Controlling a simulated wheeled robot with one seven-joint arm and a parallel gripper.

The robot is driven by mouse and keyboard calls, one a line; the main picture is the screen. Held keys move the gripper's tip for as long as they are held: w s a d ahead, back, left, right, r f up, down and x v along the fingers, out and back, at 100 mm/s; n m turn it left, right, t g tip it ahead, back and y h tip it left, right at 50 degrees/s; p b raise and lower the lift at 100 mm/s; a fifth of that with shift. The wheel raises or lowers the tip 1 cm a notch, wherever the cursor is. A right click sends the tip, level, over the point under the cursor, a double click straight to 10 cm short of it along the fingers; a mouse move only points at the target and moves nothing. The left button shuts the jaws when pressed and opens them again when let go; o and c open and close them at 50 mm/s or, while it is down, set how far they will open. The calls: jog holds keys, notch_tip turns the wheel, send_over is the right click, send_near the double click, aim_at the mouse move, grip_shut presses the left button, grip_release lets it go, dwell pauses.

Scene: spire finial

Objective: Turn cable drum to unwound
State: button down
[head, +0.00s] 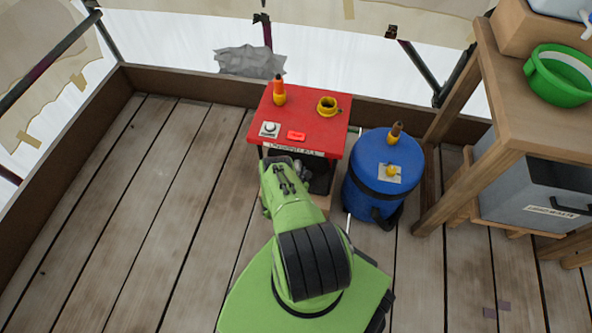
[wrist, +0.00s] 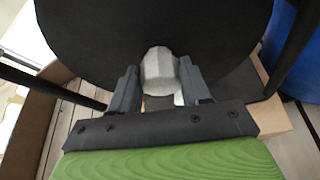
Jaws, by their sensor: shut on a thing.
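In the wrist view a large black disc (wrist: 90,30), which looks like the cable drum's face, fills the upper middle. A pale grey faceted knob (wrist: 158,62) stands out from it near its lower part. My gripper (wrist: 158,75) is shut on this knob, one dark finger on each side. In the head view a dark part (head: 319,181) shows under the red-topped stand (head: 325,118), probably the drum. My green arm reaches to the stand's front and hides most of it; the fingertips are hidden there. I cannot tell how far the drum is turned.
A blue barrel (head: 370,203) stands close at right, then a wooden bench (head: 500,100). The plank floor at left is clear.

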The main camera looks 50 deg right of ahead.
jog(key=m+t, duration=0.1)
jog(key=m, duration=0.1)
jog(key=m+t, duration=0.1)
jog(key=m, duration=0.1)
jog(key=shift+s+d+f+t, duration=0.1)
jog(key=shift+s+f+t, duration=0.05)
jog(key=shift+s+t, duration=0.15)
jog(key=shift+m, duration=0.3)
dwell(0.4)
jog(key=c, duration=0.5)
grip_release()
